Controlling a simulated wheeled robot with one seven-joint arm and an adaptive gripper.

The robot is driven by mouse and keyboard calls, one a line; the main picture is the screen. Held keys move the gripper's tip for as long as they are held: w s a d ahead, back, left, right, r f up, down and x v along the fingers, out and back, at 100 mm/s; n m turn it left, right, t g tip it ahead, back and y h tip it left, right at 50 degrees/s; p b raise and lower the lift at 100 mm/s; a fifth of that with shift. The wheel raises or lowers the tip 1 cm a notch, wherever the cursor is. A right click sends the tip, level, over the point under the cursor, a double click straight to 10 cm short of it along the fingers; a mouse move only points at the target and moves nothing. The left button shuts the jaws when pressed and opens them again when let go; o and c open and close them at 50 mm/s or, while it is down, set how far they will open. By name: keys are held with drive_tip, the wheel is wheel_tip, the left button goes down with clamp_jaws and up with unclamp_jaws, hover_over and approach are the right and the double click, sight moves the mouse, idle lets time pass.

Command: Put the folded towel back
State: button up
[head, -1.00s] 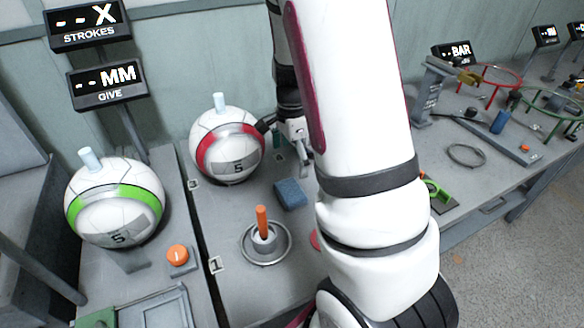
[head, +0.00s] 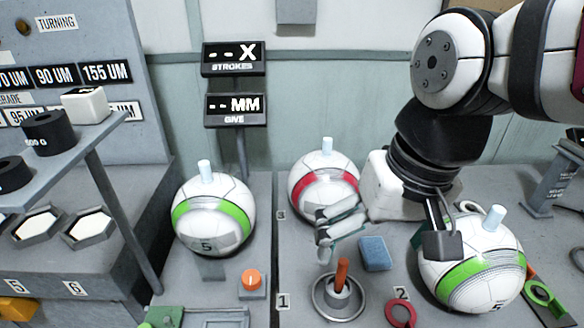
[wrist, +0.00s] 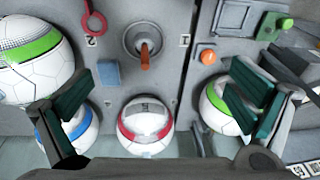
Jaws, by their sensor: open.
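A small blue rectangular pad (head: 375,253), which looks like the folded towel, lies flat on the grey bench right of the orange-handled stick. It also shows in the wrist view (wrist: 108,73), left of centre. My gripper (head: 328,232) is above the bench, in front of the red-banded ball and left of the pad. In the wrist view my gripper's two green-padded fingers (wrist: 165,105) are wide apart with nothing held between them. No marked place for the towel can be made out.
A red-banded ball (head: 322,185) and green-banded balls stand left (head: 213,215) and right (head: 475,268). A blue-banded ball (wrist: 75,130) shows behind the left finger in the wrist view. The orange stick (head: 342,275) stands upright in a round base. A red ring (head: 401,311) lies nearby.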

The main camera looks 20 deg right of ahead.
drive_tip(key=shift+s+a+n+h, duration=0.15)
drive_tip(key=shift+s+n, duration=0.55)
drive_tip(key=shift+s, duration=0.3)
drive_tip(key=shift+s+a+n+h, duration=0.15)
drive_tip(key=shift+s+n, duration=0.55)
drive_tip(key=shift+s, duration=0.25)
wheel_tip(320, 180, up, 9)
drive_tip(key=t+p, duration=0.2)
drive_tip(key=p, duration=0.5)
drive_tip(key=shift+w+d, duration=0.1)
drive_tip(key=shift+d, duration=0.1)
